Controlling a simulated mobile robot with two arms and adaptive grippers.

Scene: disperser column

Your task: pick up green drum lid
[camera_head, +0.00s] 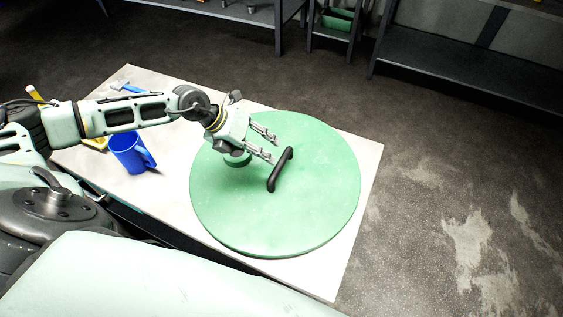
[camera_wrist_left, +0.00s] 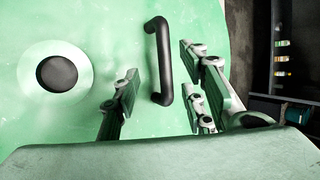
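The green drum lid (camera_head: 315,210) is a large round disc lying flat on the white table, with a black bar handle (camera_head: 280,170) standing up near its middle. My left gripper (camera_head: 270,143) is open over the lid, its fingers pointing at the handle. In the left wrist view the lid (camera_wrist_left: 100,30) fills the background, and the handle (camera_wrist_left: 160,60) shows upright between the open fingers of the left gripper (camera_wrist_left: 165,95), just beyond their tips. No contact with the handle can be seen. My right gripper is in neither view.
A blue-handled tool (camera_head: 127,88) and a yellow item (camera_head: 97,144) lie farther left. Shelving (camera_head: 470,60) stands at the back. The floor at the right is clear.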

